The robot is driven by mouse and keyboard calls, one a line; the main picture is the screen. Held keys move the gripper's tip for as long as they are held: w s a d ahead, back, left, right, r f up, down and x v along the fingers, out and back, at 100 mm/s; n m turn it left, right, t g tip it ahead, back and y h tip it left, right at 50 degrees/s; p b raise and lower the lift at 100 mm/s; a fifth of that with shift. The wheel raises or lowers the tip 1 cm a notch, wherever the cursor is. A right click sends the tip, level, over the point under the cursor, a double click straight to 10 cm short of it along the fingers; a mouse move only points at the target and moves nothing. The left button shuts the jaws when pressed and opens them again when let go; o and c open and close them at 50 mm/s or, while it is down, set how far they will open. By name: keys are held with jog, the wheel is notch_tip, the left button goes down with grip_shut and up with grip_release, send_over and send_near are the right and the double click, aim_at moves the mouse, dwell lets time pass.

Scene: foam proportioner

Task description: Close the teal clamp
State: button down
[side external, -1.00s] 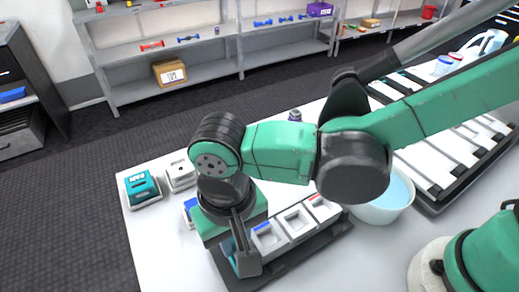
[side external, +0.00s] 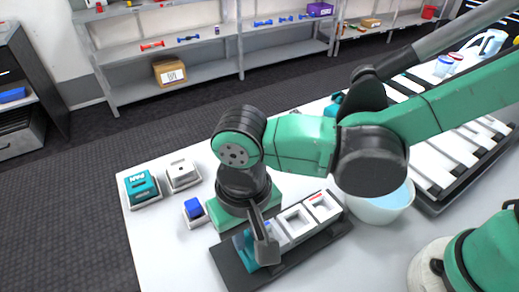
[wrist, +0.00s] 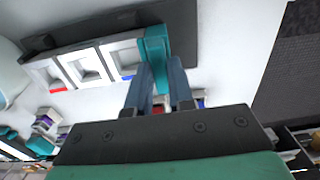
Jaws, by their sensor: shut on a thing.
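The teal clamp (wrist: 155,48) is an upright block at one end of a dark tray (wrist: 95,33). In the wrist view it lies right against the end one of three white square-holed blocks (wrist: 122,58), with no clear gap. My gripper (wrist: 160,68) is shut on the teal clamp, its two grey fingers reaching either side of it. In the side view my gripper (side external: 265,245) is low at the tray's left end. The clamp (side external: 244,246) shows only partly there, behind a finger, and the nearest white block is partly hidden.
A teal-topped box (side external: 142,187), a white box (side external: 182,174) and a blue-topped block (side external: 194,208) stand left on the white table. A white bowl of blue liquid (side external: 382,207) is right of the tray. A dark rack (side external: 450,160) is farther right.

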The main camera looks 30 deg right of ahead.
aim_at(249, 235)
jog(key=c, duration=0.8)
grip_release()
jog(key=shift+d, duration=0.15)
jog(key=shift+o, duration=0.2)
jog(key=shift+r, duration=2.8)
jog(key=w+d+t, duration=0.2)
jog(key=d+t, duration=0.1)
jog(key=d, duration=0.8)
jog(key=w+d+r+t, duration=0.1)
jog(key=d+t, duration=0.3)
jog(key=d, duration=0.8)
jog(key=shift+w+d+r, duration=0.2)
jog(key=shift+w+r, duration=0.1)
jog(key=shift+w, duration=0.55)
